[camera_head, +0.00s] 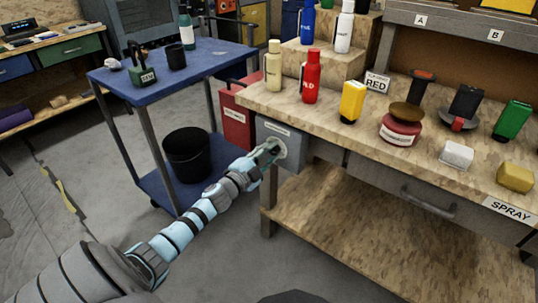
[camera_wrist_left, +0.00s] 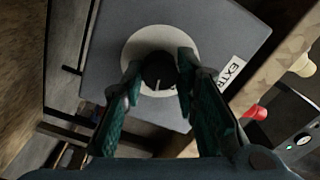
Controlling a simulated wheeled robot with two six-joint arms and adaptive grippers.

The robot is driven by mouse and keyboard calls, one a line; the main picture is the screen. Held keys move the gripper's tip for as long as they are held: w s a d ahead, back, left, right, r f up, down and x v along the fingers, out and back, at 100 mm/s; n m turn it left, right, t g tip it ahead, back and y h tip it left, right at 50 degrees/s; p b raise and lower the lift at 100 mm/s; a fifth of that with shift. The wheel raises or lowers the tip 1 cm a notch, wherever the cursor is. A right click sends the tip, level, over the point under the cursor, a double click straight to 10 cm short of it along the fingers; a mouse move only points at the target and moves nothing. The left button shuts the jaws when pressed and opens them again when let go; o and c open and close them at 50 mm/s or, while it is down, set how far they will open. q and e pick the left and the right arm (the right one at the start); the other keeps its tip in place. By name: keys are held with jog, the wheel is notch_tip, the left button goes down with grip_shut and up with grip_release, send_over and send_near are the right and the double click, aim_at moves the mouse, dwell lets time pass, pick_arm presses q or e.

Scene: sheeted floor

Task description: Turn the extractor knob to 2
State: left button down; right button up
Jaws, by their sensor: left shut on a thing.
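The extractor knob (camera_wrist_left: 158,72) is a dark round knob with a light pointer line, on a pale round dial plate (camera_wrist_left: 135,47). The dial is on a grey box (camera_head: 300,148) at the left end of the wooden workbench. My left gripper (camera_head: 268,153) reaches the dial in the head view. In the left wrist view its two green fingers (camera_wrist_left: 157,75) are on either side of the knob, shut on it. The pointer line points toward the bottom of the wrist picture. The dial's numbers are mostly hidden by the fingers. My right gripper is not in view.
The workbench (camera_head: 258,99) holds several bottles, including a red one (camera_head: 311,78), and sanding tools. A red box (camera_head: 235,122) is beside the grey box.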

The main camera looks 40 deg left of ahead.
pick_arm(q)
jog(key=shift+f+m, duration=0.15)
jog(key=shift+m, duration=0.15)
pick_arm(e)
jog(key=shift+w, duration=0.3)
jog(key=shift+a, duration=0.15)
pick_arm(q)
jog(key=c, duration=1.2)
grip_release()
jog(key=shift+c, duration=0.2)
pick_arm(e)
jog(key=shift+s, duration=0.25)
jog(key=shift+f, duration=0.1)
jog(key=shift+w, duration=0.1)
